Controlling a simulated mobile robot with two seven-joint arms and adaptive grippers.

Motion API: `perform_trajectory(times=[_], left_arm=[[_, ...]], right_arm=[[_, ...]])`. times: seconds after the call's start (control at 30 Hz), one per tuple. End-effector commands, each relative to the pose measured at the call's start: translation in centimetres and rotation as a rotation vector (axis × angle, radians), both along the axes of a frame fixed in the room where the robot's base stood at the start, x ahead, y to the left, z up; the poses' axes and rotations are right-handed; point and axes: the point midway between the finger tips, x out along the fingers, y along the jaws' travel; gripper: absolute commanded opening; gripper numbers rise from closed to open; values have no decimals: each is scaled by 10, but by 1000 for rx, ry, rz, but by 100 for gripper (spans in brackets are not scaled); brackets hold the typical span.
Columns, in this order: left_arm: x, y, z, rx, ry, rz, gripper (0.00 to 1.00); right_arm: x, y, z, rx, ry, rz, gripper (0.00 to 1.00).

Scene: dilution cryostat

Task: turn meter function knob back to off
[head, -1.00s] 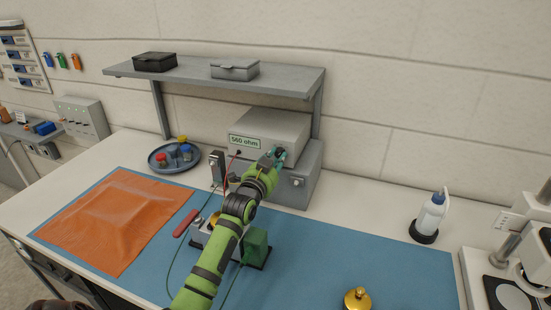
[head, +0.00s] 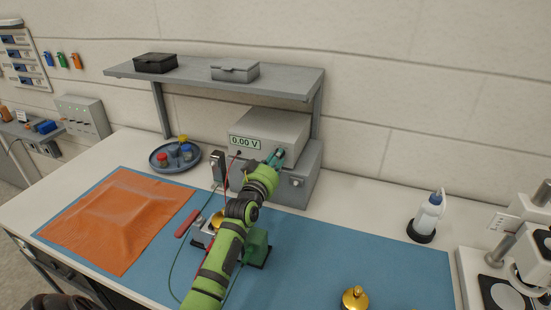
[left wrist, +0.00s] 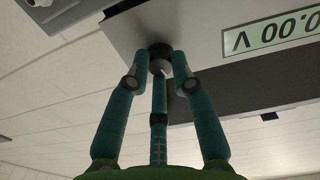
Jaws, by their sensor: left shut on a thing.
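The dark, round function knob (left wrist: 160,56) sits on the meter's front, right of the display in the head view. My left gripper (head: 274,159) reaches up to the meter front. In the left wrist view its teal fingers (left wrist: 160,70) are closed around the knob. The arm hides the knob in the head view. My right gripper is not in view.
The shelf (head: 215,78) overhangs the meter. A round tray (head: 160,166) with coloured caps stands left of it. A green block (head: 257,247) and thin leads are beside my arm. A brass weight (head: 355,298) and wash bottle (head: 430,214) stand to the right, with clear blue mat between.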

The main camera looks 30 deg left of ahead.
Motion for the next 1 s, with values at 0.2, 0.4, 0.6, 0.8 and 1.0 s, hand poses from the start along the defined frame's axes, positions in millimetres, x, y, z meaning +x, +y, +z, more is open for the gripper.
perform_trajectory(times=[0.2, 0.4, 0.6, 0.8, 1.0], left_arm=[[0, 1, 3, -195, -53, 3, 0], [1, 0, 4, -348, -91, 1, 0], [0, 1, 4, -457, -117, 2, 0], [0, 1, 3, -520, -133, 1, 0], [0, 1, 3, -544, -139, 1, 0]], right_arm=[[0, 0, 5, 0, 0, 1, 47], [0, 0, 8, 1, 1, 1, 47], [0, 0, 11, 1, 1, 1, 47], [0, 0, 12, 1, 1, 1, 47], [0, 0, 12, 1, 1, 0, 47]])
